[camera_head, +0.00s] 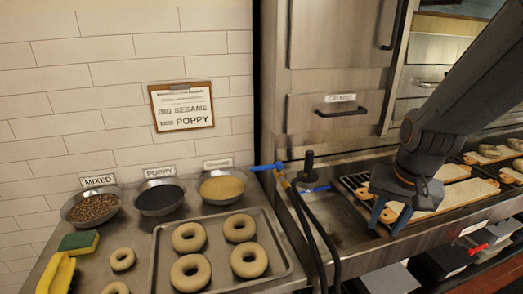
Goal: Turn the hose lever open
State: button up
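A blue lever (265,167) sits at the top of a brass fitting (281,177) at the counter's right edge, and points left. Black hoses (318,240) run down near this fitting. A second blue handle-like piece (316,188) lies to the right, beside a dark upright knob; I cannot tell whether it belongs to the hose. My gripper (388,224) is at the right, pointing down, well apart from the blue lever. Its two fingers are spread, with nothing seen held between them. It hides part of the wooden boards behind it.
A tray (160,262) with several bagels and three bowls stands on the left counter, with a green-yellow sponge (78,243). Long boards (455,196) with bagels lie around my gripper. A red handle (478,248) is at lower right. The metal sink edge lies between lever and gripper.

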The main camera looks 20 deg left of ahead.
jog(key=w+a+r+m, duration=0.45)
jog(key=w+a, duration=0.65)
jog(key=a, duration=0.3)
jog(key=m+y, duration=0.1)
jog(key=m, duration=0.4)
send_near(262, 167)
jog(key=shift+g, duration=0.4)
jog(key=f, duration=0.2)
jog(key=w+f+p, duration=0.1)
jog(key=f, duration=0.2)
jog(key=w+f+p, duration=0.1)
jog(key=f, duration=0.1)
jog(key=shift+a+f, duration=0.25)
jog(key=shift+a, duration=0.15)
grip_shut()
